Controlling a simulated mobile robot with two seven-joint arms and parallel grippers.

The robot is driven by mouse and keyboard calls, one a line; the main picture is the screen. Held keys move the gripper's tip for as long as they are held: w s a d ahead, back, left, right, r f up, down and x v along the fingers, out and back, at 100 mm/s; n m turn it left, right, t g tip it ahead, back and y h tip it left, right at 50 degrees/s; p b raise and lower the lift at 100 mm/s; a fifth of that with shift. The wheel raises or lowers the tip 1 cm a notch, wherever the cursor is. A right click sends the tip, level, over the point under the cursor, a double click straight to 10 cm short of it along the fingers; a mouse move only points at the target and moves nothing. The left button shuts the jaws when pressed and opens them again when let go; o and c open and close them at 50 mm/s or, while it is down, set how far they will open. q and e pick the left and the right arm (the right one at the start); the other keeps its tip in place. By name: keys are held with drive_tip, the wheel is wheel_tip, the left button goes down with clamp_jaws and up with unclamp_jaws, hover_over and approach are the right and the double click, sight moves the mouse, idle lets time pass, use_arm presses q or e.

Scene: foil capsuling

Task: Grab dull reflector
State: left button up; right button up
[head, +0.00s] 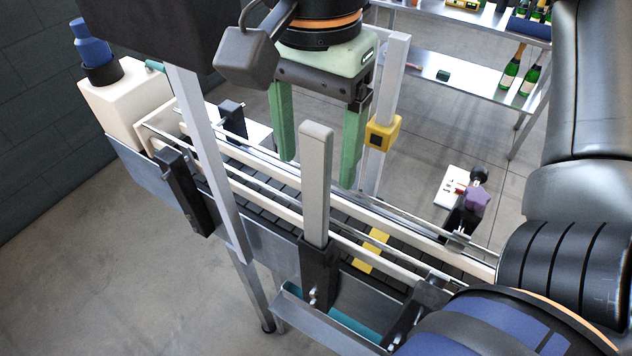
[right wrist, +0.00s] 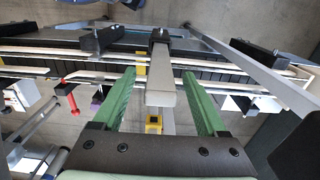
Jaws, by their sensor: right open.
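A plain matte grey upright bar (head: 316,185) stands in a black clamp at the near side of the conveyor; I take it as the dull reflector, though no label shows. In the right wrist view the bar (right wrist: 160,82) points toward the camera, its end face lying between my finger lines. My right gripper (head: 317,171) is open, with two green fingers pointing down over the conveyor. In the right wrist view the gripper (right wrist: 160,73) has its fingers on either side of the bar, with gaps. Whether the bar is at fingertip depth is hard to tell. My left gripper is out of view.
The conveyor (head: 270,200) runs diagonally between metal rails. A yellow sensor box (head: 383,132) sits on a metal post at its far side. A slanted metal post (head: 205,160) stands left of the bar. A shelf with green bottles (head: 511,70) is at the back right.

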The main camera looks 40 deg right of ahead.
sight(316, 171)
drive_tip(key=shift+f, duration=1.55)
clamp_jaws()
